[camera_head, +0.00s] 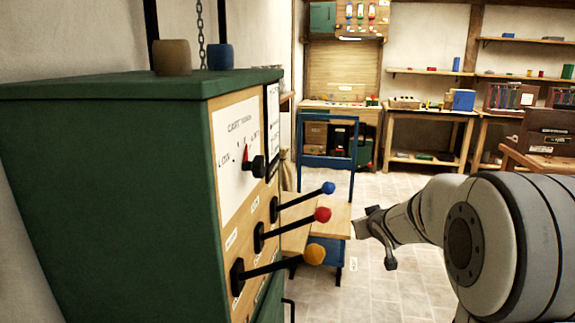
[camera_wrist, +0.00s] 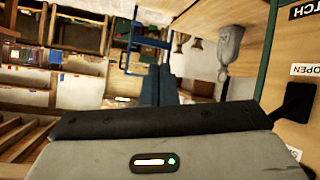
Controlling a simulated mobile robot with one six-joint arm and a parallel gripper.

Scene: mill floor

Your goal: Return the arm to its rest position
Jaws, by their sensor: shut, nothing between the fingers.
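My arm reaches in from the right edge in the head view. My gripper (camera_head: 364,229) is at its left end, shut and empty, in open air to the right of the three levers and apart from them. In the wrist view the gripper's grey and black housing fills the bottom, with a small lit indicator on it. The dark fingers (camera_wrist: 158,88) stand close together above it.
A green cabinet (camera_head: 105,150) stands close on the left. Its levers with blue (camera_head: 328,188), red (camera_head: 322,214) and orange (camera_head: 314,253) knobs stick out rightward. A blue-framed stand (camera_head: 327,160) is behind the gripper. Workbenches line the back; tiled floor (camera_head: 400,290) is clear.

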